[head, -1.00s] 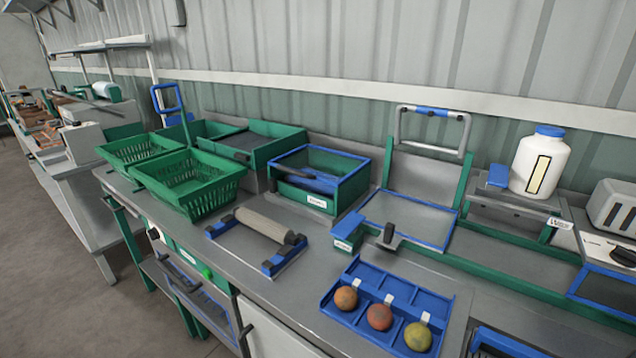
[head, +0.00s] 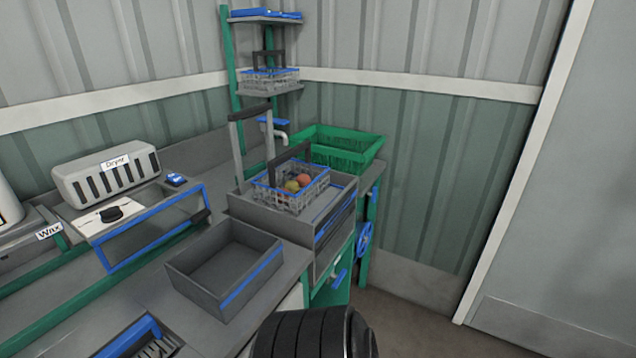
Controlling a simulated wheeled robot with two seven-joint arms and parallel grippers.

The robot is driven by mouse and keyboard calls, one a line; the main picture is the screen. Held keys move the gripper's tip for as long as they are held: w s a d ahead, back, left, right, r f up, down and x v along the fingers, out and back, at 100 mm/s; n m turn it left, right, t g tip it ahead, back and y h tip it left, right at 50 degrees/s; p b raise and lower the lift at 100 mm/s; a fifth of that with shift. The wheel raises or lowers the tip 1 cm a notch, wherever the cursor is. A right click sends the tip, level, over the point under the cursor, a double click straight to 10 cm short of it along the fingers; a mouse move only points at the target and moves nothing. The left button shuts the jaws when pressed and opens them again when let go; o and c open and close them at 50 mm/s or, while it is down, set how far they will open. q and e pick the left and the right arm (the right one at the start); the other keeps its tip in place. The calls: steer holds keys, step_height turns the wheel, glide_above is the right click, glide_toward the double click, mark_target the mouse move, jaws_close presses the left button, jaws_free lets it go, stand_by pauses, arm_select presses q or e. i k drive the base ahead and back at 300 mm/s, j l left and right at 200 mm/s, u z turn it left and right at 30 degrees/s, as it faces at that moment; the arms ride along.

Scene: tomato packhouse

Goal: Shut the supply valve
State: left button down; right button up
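A blue handwheel (head: 364,238), which looks like the supply valve, is on the right end of the bench, beside a green leg. It is seen at a steep angle, so how far it is turned cannot be told. A tap with a blue handle (head: 272,122) stands at the back, behind the wire basket. Neither of my grippers is in view. A dark ribbed part at the bottom edge looks like part of my arm.
A wire basket (head: 290,195) with several tomatoes sits on a grey unit. A grey open box (head: 225,268), the dryer (head: 108,176) and a green crate (head: 340,145) stand on the bench. The floor right of the bench (head: 420,310) is clear.

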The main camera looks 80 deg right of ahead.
mark_target(374, 195)
steer(key=l+z, duration=0.15)
steer(key=z, duration=0.3)
steer(key=l+z, duration=0.15)
steer(key=z, duration=0.3)
steer(key=l+z, duration=0.15)
steer(key=z, duration=0.35)
steer(key=l+z, duration=0.2)
steer(key=z, duration=0.25)
steer(key=l+z, duration=0.15)
steer(key=z, duration=0.3)
steer(key=l+z, duration=0.1)
steer(key=z, duration=0.35)
steer(key=i+l, duration=0.6)
steer(key=i+z, duration=0.05)
